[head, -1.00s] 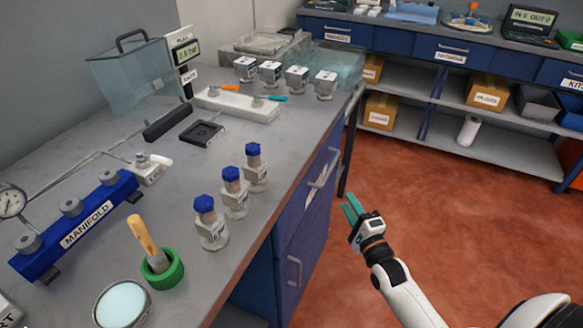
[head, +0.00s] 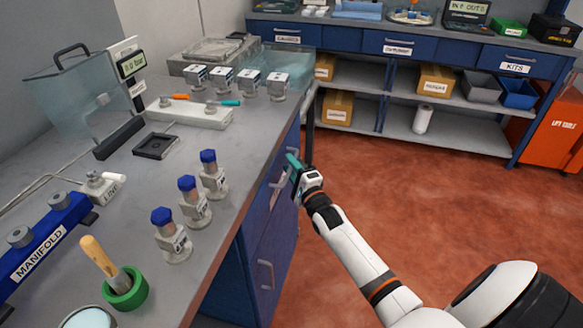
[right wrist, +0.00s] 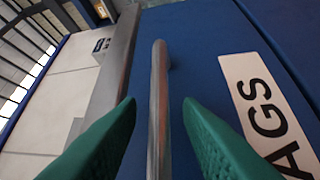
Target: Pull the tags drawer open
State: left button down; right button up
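The tags drawer is the blue front (right wrist: 205,50) with a white label (right wrist: 265,110) reading "AGS" in the right wrist view. Its metal bar handle (right wrist: 158,110) stands between the two green fingers of my right gripper (right wrist: 160,130), with a gap on each side. The gripper is open around the handle and not closed on it. In the head view my right gripper (head: 293,168) is at the bench's front face, beside the drawer label (head: 277,188). The drawer looks closed, though the gripper partly covers it. My left gripper is not in view.
The grey bench top (head: 120,190) above holds blue-capped bottles (head: 194,200), a manifold (head: 45,240) and a green mortar (head: 125,290). A cabinet door handle (head: 265,275) sits below the drawer. The red floor (head: 400,200) to the right is clear.

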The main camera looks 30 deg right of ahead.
grip_shut()
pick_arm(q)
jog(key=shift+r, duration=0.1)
pick_arm(e)
jog(key=shift+s+d, duration=0.1)
